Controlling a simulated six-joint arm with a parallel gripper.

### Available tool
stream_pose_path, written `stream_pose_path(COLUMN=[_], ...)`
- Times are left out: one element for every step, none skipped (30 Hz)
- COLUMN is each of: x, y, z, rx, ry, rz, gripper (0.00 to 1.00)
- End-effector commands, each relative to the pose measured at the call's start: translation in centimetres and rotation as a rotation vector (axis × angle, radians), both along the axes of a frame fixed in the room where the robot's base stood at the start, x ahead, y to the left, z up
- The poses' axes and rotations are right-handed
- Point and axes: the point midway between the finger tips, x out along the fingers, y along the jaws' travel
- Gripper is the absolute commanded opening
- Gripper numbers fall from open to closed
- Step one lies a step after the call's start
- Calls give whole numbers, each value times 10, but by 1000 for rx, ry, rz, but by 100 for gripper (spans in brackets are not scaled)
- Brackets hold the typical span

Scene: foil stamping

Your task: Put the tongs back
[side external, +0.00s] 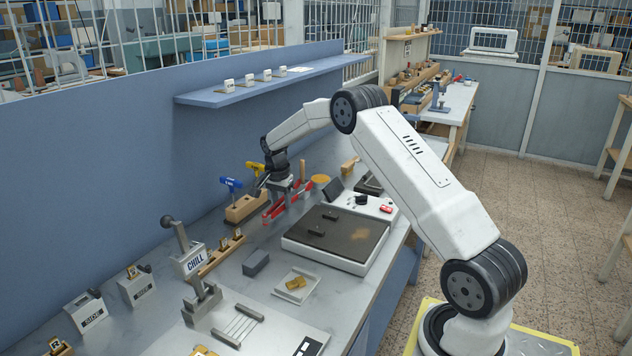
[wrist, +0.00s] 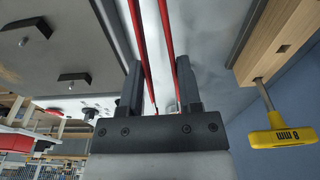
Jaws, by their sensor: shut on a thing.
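The red-handled tongs (side external: 273,212) show in the side view beside the hot plate, low over the bench. In the wrist view the two red arms of the tongs (wrist: 167,40) run between my gripper's fingers (wrist: 158,85). My gripper (side external: 279,188) points down and is shut on the tongs. Whether the tongs touch the bench is hard to tell. Their far ends are out of the wrist view.
A wooden block (side external: 240,208) with blue (side external: 231,184) and yellow (wrist: 283,138) T-handle keys stands close by, left of my gripper in the side view. The dark-topped hot plate (side external: 350,264) lies right. A small tray (side external: 283,293) and grey block (side external: 256,262) sit in front.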

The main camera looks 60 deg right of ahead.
Motion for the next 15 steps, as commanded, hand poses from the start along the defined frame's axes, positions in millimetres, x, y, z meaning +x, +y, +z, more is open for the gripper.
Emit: stream_pose_path(x=[0, 0, 0, 0, 0, 0, 0, 0, 0, 0, 0, 0, 0, 0, 0], y=[0, 0, 0, 0, 0, 0, 0, 0, 0, 0, 0, 0, 0, 0, 0], z=[-2, -3, -5, -7, -9, -11, -13, -14, -16, -18, -20, -22, -23, -25, -28], rx=[0, 0, 0, 1, 1, 1, 1, 1, 1, 0, 0, 0, 0, 1, 1], ry=[0, 1, 1, 1, 2, 2, 2, 2, 2, 1, 1, 1, 1, 1, 2], rz=[0, 0, 0, 0, 0, 0, 0, 0, 0, 0, 0, 0, 0, 0, 0], gripper=[36, 36, 36, 36, 36, 36, 36, 36, 36, 36, 36, 36, 36, 36, 36])
